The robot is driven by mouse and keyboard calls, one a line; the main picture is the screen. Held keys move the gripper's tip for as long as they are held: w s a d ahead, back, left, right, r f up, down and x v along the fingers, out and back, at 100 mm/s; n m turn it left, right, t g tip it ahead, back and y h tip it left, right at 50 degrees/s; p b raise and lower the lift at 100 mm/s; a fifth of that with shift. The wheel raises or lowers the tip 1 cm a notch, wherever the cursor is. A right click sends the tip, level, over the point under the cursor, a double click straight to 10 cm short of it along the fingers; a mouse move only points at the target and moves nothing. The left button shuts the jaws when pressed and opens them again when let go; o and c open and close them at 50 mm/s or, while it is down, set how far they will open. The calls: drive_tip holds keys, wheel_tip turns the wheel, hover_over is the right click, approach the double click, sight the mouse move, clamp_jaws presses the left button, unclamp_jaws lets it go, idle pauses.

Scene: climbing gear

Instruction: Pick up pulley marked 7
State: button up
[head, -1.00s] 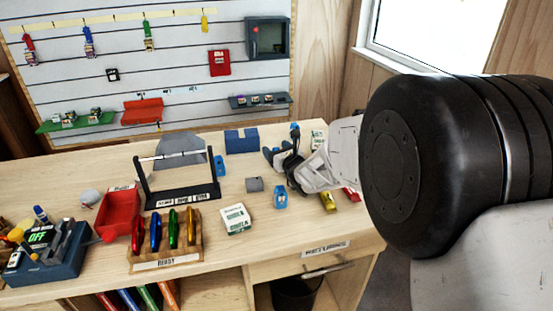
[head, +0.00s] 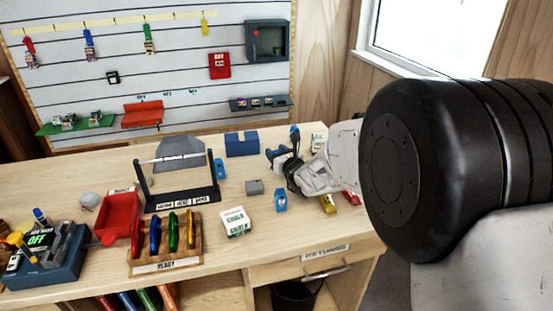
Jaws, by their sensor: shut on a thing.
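My gripper (head: 284,150) is over the back right of the bench, reaching in from the right. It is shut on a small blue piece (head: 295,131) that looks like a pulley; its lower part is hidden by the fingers. Two similar blue pulleys stand on the bench, one (head: 280,201) in front of my gripper and one (head: 220,169) to its left, by the black stand. The number 7 cannot be read on any of them at this size.
A grey block (head: 254,187), a chalk box (head: 235,221) and a blue block (head: 242,143) lie left of my gripper. Yellow (head: 328,203) and red (head: 351,197) pieces lie under my arm. A black stand (head: 182,200) and a red tray (head: 119,216) are farther left. Some bench between is bare.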

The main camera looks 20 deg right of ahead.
sight(276, 152)
drive_tip(key=shift+r, duration=5)
drive_tip(key=shift+a+r, duration=0.1)
